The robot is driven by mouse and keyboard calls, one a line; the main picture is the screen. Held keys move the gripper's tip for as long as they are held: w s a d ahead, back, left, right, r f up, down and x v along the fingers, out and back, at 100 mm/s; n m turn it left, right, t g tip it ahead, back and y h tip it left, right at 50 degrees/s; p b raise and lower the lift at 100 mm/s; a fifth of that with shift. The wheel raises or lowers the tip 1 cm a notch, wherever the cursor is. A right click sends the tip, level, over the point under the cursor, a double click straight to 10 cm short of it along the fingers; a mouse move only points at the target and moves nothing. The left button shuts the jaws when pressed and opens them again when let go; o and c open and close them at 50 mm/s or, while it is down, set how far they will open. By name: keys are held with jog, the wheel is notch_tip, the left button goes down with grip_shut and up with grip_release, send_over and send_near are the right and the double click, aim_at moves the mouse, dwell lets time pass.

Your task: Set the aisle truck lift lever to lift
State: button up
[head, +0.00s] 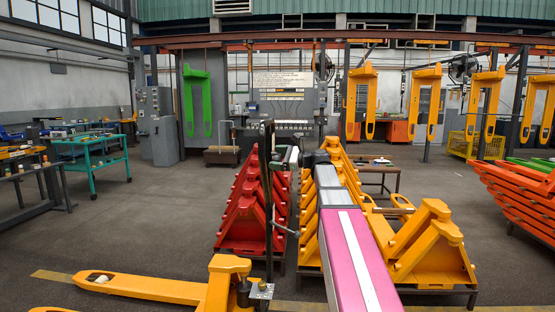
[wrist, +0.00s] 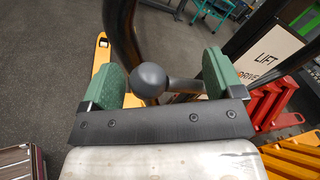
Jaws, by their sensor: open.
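In the wrist view, the lift lever shows as a dark round knob (wrist: 148,78) on a short dark rod that runs right. My gripper (wrist: 161,76) is open, with a green pad on either side of the knob and gaps on both sides. A white label plate (wrist: 272,50) reads LIFT, with DRIVE below, partly cut off by the right finger. The lever's setting cannot be told. In the head view, my gripper (head: 291,157) is small beside the truck's dark upright handle (head: 268,195). The yellow aisle truck (head: 150,288) lies low at left.
Red fork frames (head: 240,218) stand close behind the handle. Yellow fork frames (head: 428,245) stand to the right, beside my arm. A teal cart (head: 90,150) stands farther left. The floor between cart and truck is clear. A dark curved bar (wrist: 122,30) rises close to the knob.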

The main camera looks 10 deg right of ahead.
jog(key=c, duration=1.3)
jog(key=shift+o, duration=0.2)
jog(key=shift+f, duration=0.1)
notch_tip(320, 180, down, 2)
jog(key=n, duration=0.2)
jog(key=shift+f+n, duration=0.2)
jog(key=shift+n, duration=0.1)
jog(key=shift+w+d+f+n+y, duration=0.1)
jog(key=shift+w+f+n+y, duration=0.15)
jog(key=shift+f+n, duration=0.35)
jog(key=shift+w+d+f+n+y, duration=0.1)
jog(key=shift+f+n+y, duration=0.2)
jog(key=shift+n, duration=0.4)
jog(key=shift+c, duration=0.3)
jog(key=o, duration=1.3)
jog(key=v, duration=1)
jog(key=shift+s+d, duration=0.2)
jog(key=shift+d, duration=0.05)
